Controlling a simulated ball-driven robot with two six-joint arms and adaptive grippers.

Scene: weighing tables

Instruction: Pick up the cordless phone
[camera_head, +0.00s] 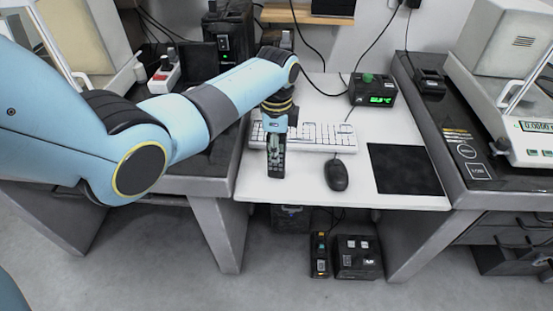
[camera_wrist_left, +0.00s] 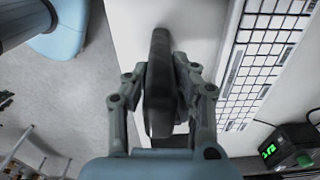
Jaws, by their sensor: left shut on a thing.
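The cordless phone (camera_head: 276,162) is a dark, slim handset with a keypad, seen below my left gripper (camera_head: 275,137) in front of the keyboard's left part. In the left wrist view the phone (camera_wrist_left: 159,75) shows edge-on as a long black shape between the two fingers of the left gripper (camera_wrist_left: 158,95). The left gripper is shut on it. I cannot tell whether its lower end touches the white desk (camera_head: 300,188). My right gripper is in neither view.
A white keyboard (camera_head: 325,136) lies just behind the phone. A black mouse (camera_head: 336,175) and a dark mat (camera_head: 404,168) lie to the right. A black box with a green display (camera_head: 372,90) stands at the back. Balance tables flank the desk.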

